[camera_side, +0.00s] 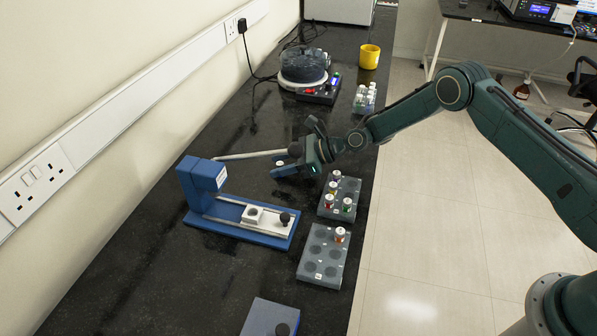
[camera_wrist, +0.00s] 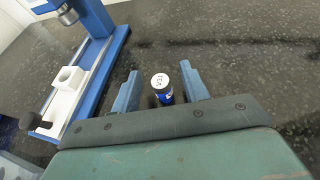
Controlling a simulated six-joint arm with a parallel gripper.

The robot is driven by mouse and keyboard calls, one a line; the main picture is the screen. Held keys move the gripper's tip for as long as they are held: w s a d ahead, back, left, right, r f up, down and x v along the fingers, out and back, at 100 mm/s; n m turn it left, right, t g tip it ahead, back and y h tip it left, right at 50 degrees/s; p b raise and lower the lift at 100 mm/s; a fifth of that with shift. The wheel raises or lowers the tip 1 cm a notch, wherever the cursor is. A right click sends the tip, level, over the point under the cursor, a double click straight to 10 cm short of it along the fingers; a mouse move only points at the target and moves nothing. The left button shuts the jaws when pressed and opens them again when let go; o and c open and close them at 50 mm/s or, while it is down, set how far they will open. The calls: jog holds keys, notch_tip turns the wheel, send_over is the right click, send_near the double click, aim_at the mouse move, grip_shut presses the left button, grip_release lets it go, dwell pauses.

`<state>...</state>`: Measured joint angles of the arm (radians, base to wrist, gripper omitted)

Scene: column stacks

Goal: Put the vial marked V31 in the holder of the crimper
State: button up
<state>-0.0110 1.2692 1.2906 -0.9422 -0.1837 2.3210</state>
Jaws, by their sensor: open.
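The vial marked V31 (camera_wrist: 160,82) has a white cap and a blue label, and it stands between my open fingers in the wrist view. Its cap also shows in the side view (camera_side: 279,163). My gripper (camera_wrist: 158,92) is open, with one finger on each side of the vial; in the side view my gripper (camera_side: 282,164) is low over the bench, right of the crimper's head. The blue crimper (camera_side: 200,183) stands on the bench. Its white holder (camera_side: 253,215) sits on the slide and looks empty; it also shows in the wrist view (camera_wrist: 69,79).
The crimper's long lever (camera_side: 245,155) reaches toward my gripper. A rack (camera_side: 327,211) with several vials and another rack (camera_side: 310,262) with one vial stand along the bench's right edge. A centrifuge-like device (camera_side: 303,68) and a yellow mug (camera_side: 369,57) stand farther back.

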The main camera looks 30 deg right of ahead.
jog(key=shift+x, duration=1.1)
jog(key=shift+c, duration=0.5)
grip_shut()
